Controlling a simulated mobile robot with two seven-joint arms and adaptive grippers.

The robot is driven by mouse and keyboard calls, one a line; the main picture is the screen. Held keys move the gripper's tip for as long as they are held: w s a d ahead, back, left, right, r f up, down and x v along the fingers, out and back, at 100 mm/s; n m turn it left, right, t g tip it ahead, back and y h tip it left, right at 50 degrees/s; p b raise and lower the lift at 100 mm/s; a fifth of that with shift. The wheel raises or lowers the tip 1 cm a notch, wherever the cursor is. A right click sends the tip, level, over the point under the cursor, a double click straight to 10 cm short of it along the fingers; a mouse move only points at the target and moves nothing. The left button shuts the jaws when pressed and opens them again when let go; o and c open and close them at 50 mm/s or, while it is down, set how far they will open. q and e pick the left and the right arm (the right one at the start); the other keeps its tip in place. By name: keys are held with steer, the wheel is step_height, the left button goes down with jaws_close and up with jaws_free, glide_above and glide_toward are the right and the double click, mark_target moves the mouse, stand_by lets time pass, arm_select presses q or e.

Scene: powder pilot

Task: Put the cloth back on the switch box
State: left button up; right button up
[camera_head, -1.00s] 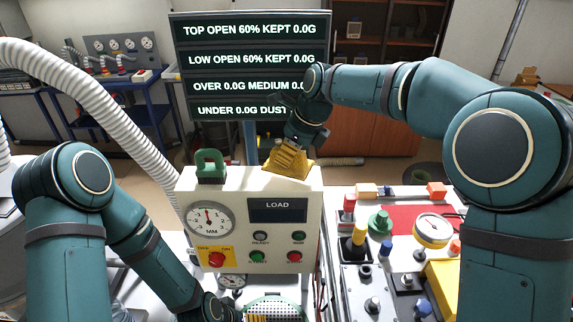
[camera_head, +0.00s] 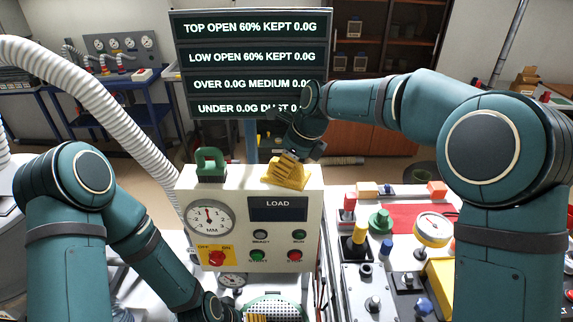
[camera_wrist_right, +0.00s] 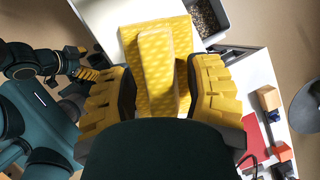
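The yellow patterned cloth (camera_head: 286,182) is at the top of the white switch box (camera_head: 190,225), right of its green handle. In the right wrist view the cloth (camera_wrist_right: 160,75) shows a raised ridge between the two yellow fingers of my right gripper (camera_wrist_right: 165,95). In the head view this gripper (camera_head: 287,165) points down at the box top. My left gripper (camera_head: 256,317) is at the bottom edge beside the round mesh, mostly cut off; its opening is hidden.
A green handle (camera_head: 210,165) stands on the box's left part; a dial, LOAD display and buttons are on its front. A display screen (camera_head: 250,65) stands behind. A grey tray (camera_wrist_right: 205,18) holds granules.

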steer(key=p+v, duration=0.1)
steer(key=v, duration=1.1)
steer(key=shift+r, duration=0.15)
